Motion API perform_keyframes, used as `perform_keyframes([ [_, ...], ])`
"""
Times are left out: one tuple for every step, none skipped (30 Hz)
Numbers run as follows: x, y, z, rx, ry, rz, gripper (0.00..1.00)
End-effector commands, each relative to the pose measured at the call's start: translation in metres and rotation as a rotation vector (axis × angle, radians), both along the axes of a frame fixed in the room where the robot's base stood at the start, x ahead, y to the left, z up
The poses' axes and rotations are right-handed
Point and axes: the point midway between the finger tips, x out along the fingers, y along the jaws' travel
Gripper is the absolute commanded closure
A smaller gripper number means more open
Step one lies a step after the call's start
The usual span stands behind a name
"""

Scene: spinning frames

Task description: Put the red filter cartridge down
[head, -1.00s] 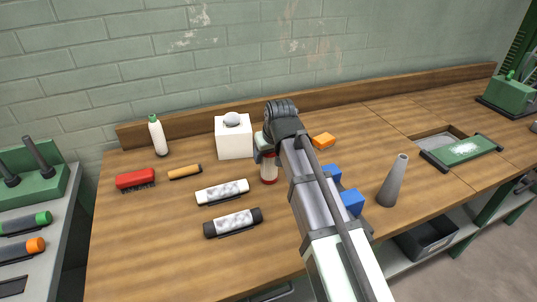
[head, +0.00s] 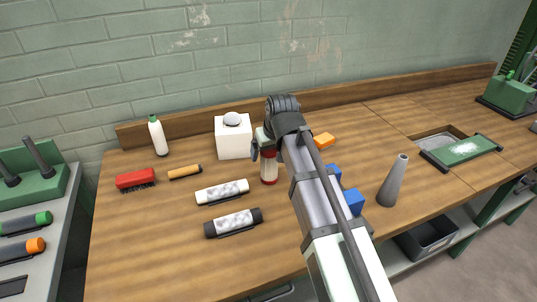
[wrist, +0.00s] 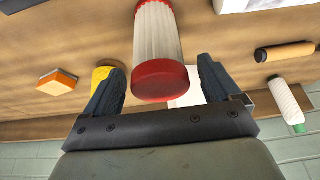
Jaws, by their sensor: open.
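The red filter cartridge (head: 269,170) stands upright on the wooden bench, partly hidden by my arm in the head view. It has a pale ribbed body and red end caps. In the wrist view the cartridge (wrist: 159,50) shows its near red cap between and just ahead of my fingertips. My gripper (wrist: 162,85) is open, with a finger on each side and a visible gap to the cartridge. In the head view my gripper (head: 263,150) is at the cartridge's top, mostly hidden behind my wrist.
A white box (head: 234,143) stands behind the cartridge, and two black-capped cylinders (head: 222,192) lie to its left. An orange block (head: 324,139), blue blocks (head: 353,201) and a grey cone (head: 393,182) are to the right. The bench's front left is clear.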

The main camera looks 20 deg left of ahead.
Motion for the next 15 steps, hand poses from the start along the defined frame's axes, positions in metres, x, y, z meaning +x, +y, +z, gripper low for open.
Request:
perform_keyframes([
  [-0.002,-0.002,0.008,0.002,-0.002,0.000,0.10],
  [-0.004,-0.004,0.013,0.001,-0.001,0.000,0.10],
  [-0.005,-0.006,0.019,0.001,-0.001,0.000,0.10],
  [-0.007,-0.007,0.023,0.002,-0.002,0.000,0.10],
  [-0.008,-0.008,0.028,0.002,-0.002,0.000,0.10],
  [-0.010,-0.010,0.033,0.001,-0.001,0.000,0.10],
  [-0.011,-0.011,0.038,0.001,-0.001,0.000,0.10],
  [-0.012,-0.012,0.042,0.002,-0.002,0.000,0.10],
  [-0.014,-0.014,0.048,0.002,-0.002,0.000,0.10],
  [-0.015,-0.015,0.052,0.001,-0.001,0.000,0.10],
  [-0.016,-0.017,0.056,0.001,-0.001,0.000,0.10],
  [-0.018,-0.018,0.061,0.002,-0.002,0.000,0.10],
  [-0.019,-0.019,0.065,0.002,-0.002,-0.001,0.10],
  [-0.020,-0.020,0.068,0.002,-0.001,-0.001,0.10],
  [-0.021,-0.021,0.072,0.001,0.000,-0.001,0.10],
])
